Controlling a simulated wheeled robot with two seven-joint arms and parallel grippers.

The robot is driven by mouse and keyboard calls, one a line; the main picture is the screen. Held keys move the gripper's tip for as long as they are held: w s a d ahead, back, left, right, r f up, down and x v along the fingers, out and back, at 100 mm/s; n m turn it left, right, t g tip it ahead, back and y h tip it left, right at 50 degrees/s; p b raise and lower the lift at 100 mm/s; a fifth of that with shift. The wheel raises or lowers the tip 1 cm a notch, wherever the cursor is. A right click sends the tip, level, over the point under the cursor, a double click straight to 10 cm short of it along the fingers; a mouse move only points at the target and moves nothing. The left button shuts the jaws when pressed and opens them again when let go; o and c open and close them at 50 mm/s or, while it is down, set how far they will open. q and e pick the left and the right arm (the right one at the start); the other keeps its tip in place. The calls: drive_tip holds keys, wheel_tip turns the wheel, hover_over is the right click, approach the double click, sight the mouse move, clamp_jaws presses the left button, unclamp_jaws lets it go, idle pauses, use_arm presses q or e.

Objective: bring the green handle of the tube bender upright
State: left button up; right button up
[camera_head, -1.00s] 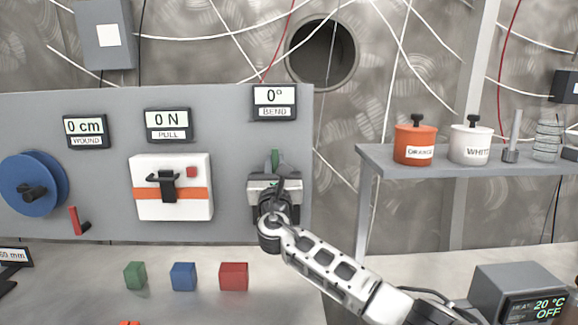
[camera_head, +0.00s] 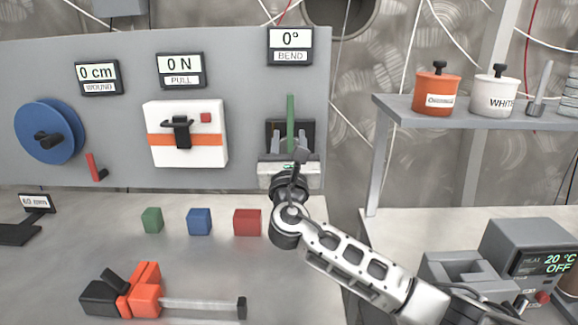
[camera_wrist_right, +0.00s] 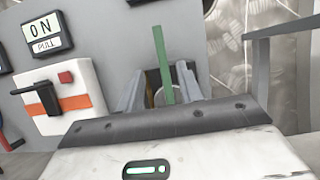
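The tube bender's green handle (camera_head: 290,122) shows as a narrow bar standing nearly vertical in the picture; I cannot tell how far it leans toward or away from me. Its lower end is hidden behind my right gripper (camera_head: 291,141). The bend display (camera_head: 289,45) above reads 0°. In the right wrist view the handle (camera_wrist_right: 163,64) leans slightly left and lies between the two fingers of my right gripper (camera_wrist_right: 160,83). The fingers are apart, with gaps visible on both sides of the bar. The bender's dark body is mostly hidden behind the gripper. My left gripper is out of view.
A white box with a black handle (camera_head: 187,155) and a blue wheel (camera_head: 48,132) are on the panel to the left. Green, blue and red cubes (camera_head: 247,222) lie on the bench. An orange-black tool (camera_head: 145,290) lies in front. A shelf (camera_head: 400,110) stands at right.

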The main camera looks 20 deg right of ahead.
drive_tip(key=v, duration=0.6)
drive_tip(key=shift+s+b, duration=0.2)
drive_tip(key=shift+b, duration=0.15)
drive_tip(key=shift+a, duration=0.1)
